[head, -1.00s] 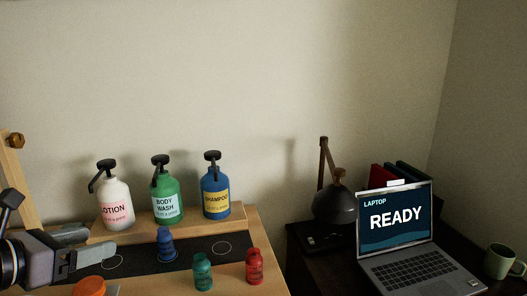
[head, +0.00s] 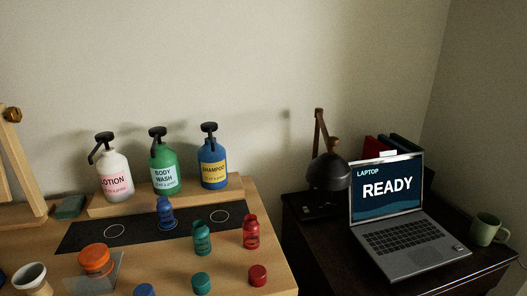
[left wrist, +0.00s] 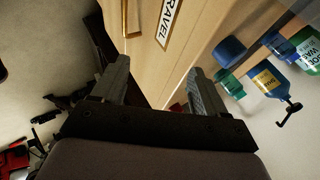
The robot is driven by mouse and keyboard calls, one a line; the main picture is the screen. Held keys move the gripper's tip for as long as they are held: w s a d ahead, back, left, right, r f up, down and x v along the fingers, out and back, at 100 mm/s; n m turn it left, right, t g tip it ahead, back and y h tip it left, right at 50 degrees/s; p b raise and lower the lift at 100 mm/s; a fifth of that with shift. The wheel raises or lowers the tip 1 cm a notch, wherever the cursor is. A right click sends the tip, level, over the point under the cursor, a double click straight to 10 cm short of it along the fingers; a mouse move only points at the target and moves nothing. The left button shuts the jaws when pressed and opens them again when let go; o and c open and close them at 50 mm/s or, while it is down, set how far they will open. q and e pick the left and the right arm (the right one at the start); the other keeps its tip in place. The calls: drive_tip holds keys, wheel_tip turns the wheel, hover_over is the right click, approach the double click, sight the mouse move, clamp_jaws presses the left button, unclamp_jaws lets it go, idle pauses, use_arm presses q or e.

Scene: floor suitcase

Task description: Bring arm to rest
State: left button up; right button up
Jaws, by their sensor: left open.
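My left gripper (left wrist: 157,95) shows in the left wrist view with its two fingers wide apart and nothing between them. It is beside the wooden table (left wrist: 205,40), with the floor on the other side. In the head view neither gripper shows. The lotion (head: 114,178), body wash (head: 165,171) and shampoo (head: 213,164) pump bottles stand on a wooden riser. A small blue bottle (head: 165,214) stands on the black mat (head: 140,235). Small green (head: 201,240) and red (head: 251,232) bottles stand in front of it, open-topped.
Green (head: 201,283) and red (head: 257,275) caps lie near the table's front. A white cup (head: 32,279) stands at the lower left. A dark desk at the right holds a laptop (head: 387,190), lamp (head: 328,171) and mug (head: 486,229).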

use_arm(q)
drive_tip(key=s+a+f+n+g+y, duration=0.15)
drive_tip(key=s+f+n+g, duration=0.4)
drive_tip(key=s+n, duration=0.75)
drive_tip(key=w+d+f+t+h+b, duration=0.1)
drive_tip(key=w+d+f+t, duration=0.2)
drive_tip(key=w+f+t, duration=0.4)
wheel_tip(320, 180, down, 4)
drive_tip(key=shift+w+n+t+b, duration=0.25)
drive_tip(key=shift+n+t+b, duration=0.1)
drive_tip(key=shift+t, duration=0.1)
